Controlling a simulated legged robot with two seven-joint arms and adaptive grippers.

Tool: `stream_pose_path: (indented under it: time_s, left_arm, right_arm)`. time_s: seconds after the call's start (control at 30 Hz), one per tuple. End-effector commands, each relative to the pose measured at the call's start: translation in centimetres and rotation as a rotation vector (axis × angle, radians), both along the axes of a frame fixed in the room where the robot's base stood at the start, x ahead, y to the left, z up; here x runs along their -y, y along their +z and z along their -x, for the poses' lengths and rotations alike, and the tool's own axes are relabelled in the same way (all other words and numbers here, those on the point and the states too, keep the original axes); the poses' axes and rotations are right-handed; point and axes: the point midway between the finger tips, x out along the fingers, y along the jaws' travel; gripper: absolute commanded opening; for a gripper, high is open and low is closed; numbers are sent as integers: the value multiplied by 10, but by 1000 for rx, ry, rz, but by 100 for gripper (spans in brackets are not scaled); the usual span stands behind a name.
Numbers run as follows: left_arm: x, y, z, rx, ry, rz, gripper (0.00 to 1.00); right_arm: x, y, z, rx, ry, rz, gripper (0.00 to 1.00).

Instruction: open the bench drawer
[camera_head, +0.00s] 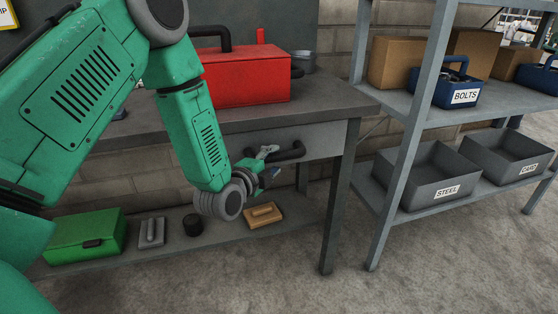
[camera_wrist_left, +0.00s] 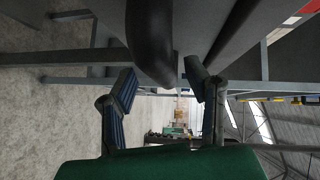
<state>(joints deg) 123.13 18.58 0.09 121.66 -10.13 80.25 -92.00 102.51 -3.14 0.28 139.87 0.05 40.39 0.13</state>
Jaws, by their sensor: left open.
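The grey bench drawer (camera_head: 322,141) sits under the bench top and looks closed. Its dark curved handle (camera_head: 291,153) is on the drawer front. My left gripper (camera_head: 268,164) is at the left part of the handle, partly hidden behind its own wrist. In the left wrist view the handle (camera_wrist_left: 151,42) shows as a thick black bar near and between the tips of my open left gripper (camera_wrist_left: 160,76). I cannot tell whether the fingers touch it. My right gripper is not in view.
A red toolbox (camera_head: 245,82) and a grey metal cup (camera_head: 302,62) stand on the bench top (camera_head: 335,97). A lower shelf holds a green box (camera_head: 85,236) and a wooden float (camera_head: 263,215). A bench leg (camera_head: 338,200) and a shelving rack (camera_head: 408,150) stand to the right.

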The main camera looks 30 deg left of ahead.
Motion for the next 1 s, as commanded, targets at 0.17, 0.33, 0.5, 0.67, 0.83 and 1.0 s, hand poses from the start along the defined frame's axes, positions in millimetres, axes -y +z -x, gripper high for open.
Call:
stream_pose_path:
  time_s: [0.17, 0.33, 0.5, 0.67, 0.83, 1.0]
  left_arm:
    - [1, -3, -22, 2, -1, -1, 43]
    - [1, -3, -30, 0, -1, -3, 43]
    - [-1, -4, -30, -1, -1, 0, 43]
    - [-1, -4, -30, -1, -1, 1, 11]
    - [-2, -5, -30, -2, 1, 0, 0]
    - [-2, -5, -29, -5, 1, -1, 0]
  right_arm:
    - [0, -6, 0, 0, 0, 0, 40]
    - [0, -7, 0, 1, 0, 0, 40]
    - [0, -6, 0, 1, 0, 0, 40]
    - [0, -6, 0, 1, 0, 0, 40]
    - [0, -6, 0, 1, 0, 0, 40]
    - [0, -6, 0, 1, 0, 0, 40]
